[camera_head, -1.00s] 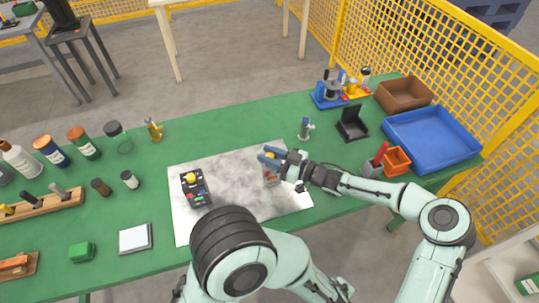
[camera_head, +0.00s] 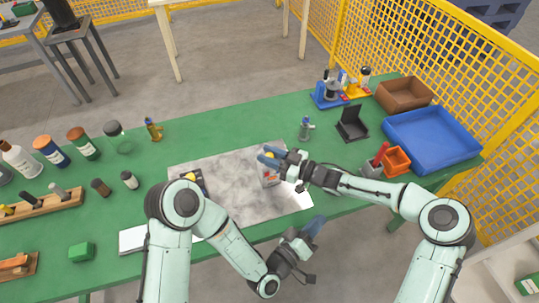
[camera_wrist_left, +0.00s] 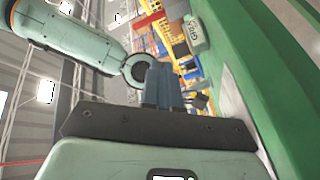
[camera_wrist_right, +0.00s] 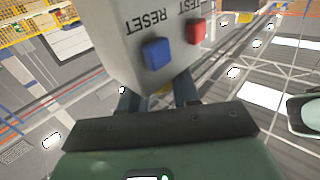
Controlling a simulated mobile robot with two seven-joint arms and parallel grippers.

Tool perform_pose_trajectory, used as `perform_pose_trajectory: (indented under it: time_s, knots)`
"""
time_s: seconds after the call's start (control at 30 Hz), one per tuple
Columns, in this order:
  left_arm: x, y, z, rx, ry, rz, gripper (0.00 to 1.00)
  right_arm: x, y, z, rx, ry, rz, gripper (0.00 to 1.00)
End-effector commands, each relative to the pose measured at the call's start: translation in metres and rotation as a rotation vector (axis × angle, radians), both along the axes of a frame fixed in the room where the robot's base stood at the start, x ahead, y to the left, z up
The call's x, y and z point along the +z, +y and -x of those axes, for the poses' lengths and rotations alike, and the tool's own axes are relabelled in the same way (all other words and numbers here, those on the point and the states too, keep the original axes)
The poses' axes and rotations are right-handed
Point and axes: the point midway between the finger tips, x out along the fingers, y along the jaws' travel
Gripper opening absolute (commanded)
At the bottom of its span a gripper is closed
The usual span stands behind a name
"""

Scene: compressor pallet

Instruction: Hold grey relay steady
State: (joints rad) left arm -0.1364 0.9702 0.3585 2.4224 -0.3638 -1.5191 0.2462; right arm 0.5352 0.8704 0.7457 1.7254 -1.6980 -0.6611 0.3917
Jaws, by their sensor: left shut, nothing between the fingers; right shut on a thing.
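The grey relay (camera_head: 270,178) stands on the right part of the grey mat (camera_head: 238,205) in the head view. My right gripper (camera_head: 268,157) is shut on it at its upper part. In the right wrist view the relay (camera_wrist_right: 135,25) fills the top between the fingers, with a blue button, a red button and the words RESET and TEST. My left gripper (camera_head: 314,227) is shut and empty, apart from the relay, near the table's front edge. Its closed fingers show in the left wrist view (camera_wrist_left: 162,85).
A blue tray (camera_head: 430,165), brown bin (camera_head: 405,92) and orange bin (camera_head: 397,160) are at the right. Bottles and a wooden rack (camera_head: 45,209) are at the left.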

Motion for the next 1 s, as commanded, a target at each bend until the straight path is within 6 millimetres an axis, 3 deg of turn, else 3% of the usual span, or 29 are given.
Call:
perform_pose_trajectory:
  time_s: [0.1, 0.3, 0.53, 1.0]
  knots:
    - [0.002, 0.034, -0.023, 0.153, -0.053, -0.013, 0.00, 0.000, 0.000, 0.000, 0.000, 0.000, 0.000, 0.00]
    - [0.005, 0.065, -0.039, 0.284, -0.106, -0.036, 0.00, 0.000, 0.000, 0.000, 0.001, 0.000, 0.000, 0.00]
    - [0.006, 0.075, -0.056, 0.307, -0.117, -0.040, 0.00, 0.000, 0.000, 0.000, 0.001, 0.000, 0.000, 0.00]
    - [0.006, 0.093, -0.113, 0.302, -0.115, -0.039, 0.00, 0.000, 0.000, 0.000, 0.001, 0.000, 0.000, 0.00]
